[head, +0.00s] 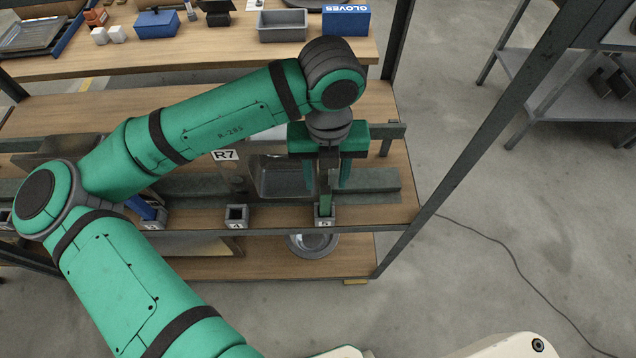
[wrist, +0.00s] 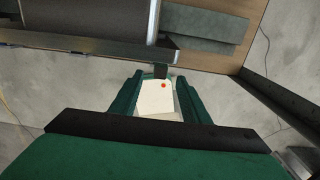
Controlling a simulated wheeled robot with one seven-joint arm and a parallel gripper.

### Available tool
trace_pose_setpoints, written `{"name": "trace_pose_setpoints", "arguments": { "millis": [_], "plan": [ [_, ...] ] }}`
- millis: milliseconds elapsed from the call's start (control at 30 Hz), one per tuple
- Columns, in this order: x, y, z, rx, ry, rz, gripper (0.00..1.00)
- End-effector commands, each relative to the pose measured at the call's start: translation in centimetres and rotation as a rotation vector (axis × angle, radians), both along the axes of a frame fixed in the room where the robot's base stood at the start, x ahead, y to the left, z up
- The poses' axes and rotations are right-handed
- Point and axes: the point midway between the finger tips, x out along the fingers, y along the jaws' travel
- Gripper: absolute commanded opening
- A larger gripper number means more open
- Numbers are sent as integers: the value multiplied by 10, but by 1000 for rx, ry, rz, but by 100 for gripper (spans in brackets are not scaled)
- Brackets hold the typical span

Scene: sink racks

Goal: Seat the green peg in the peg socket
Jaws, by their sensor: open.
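The green peg (head: 326,203) stands upright, its lower end inside the grey peg socket (head: 325,221) at the right end of the shelf's front edge. My gripper (head: 327,186) is above this socket, pointing down. Its two green fingers are spread on either side of the peg, with a gap to each side in the head view. In the wrist view my gripper (wrist: 158,100) is also open, with a pale face bearing a red dot between the fingers. The peg's upper part is partly hidden by my gripper, and its depth inside the socket cannot be seen.
A second grey socket (head: 236,216) sits left along the same edge, looking empty. A blue peg (head: 147,208) is farther left, partly behind my arm. A metal bowl (head: 312,244) is on the shelf below. A shelf upright (head: 440,180) stands close on the right.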

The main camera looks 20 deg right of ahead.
Motion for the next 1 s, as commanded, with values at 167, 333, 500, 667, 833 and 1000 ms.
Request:
{"name": "trace_pose_setpoints", "arguments": {
  "millis": [167,333,500,667,833,1000],
  "plan": [
    [-1,-1,-19,0,3,-2,42],
    [-1,-2,-43,0,2,-3,42],
    [-1,-2,-55,-1,0,-4,42],
    [-3,-1,-69,1,2,-3,42],
    [-3,2,-93,0,2,4,42],
    [-3,2,-107,0,1,4,42]
  ]
}}
